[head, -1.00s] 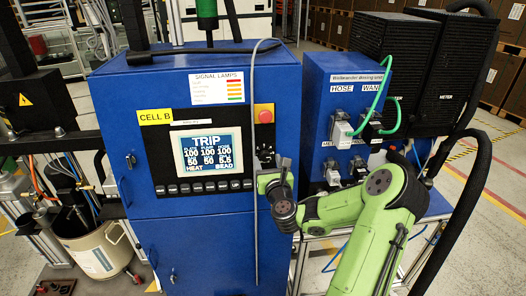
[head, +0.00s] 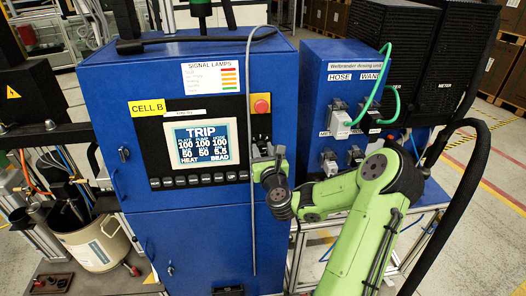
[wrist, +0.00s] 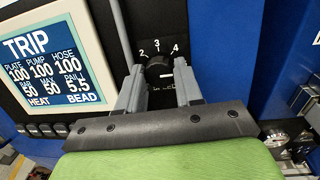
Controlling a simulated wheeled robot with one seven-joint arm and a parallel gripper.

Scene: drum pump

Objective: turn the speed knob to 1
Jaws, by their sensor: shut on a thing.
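The speed knob (wrist: 157,68) is a black round knob on the dark panel in the wrist view. The numbers 2, 3 and 4 show around its top; no 1 can be made out. My gripper (wrist: 159,75) has its two grey fingers on either side of the knob and is shut on it. I cannot tell which number the knob points to. In the head view my gripper (head: 266,152) is at the panel, right of the screen, and mostly hides the knob.
The screen (head: 201,144) reads TRIP, with a button row below. A red stop button (head: 261,105) on yellow sits above my gripper. A grey cable (head: 251,190) hangs down the blue cabinet (head: 190,240) just left of it. The hose and wand box (head: 312,110) stands right.

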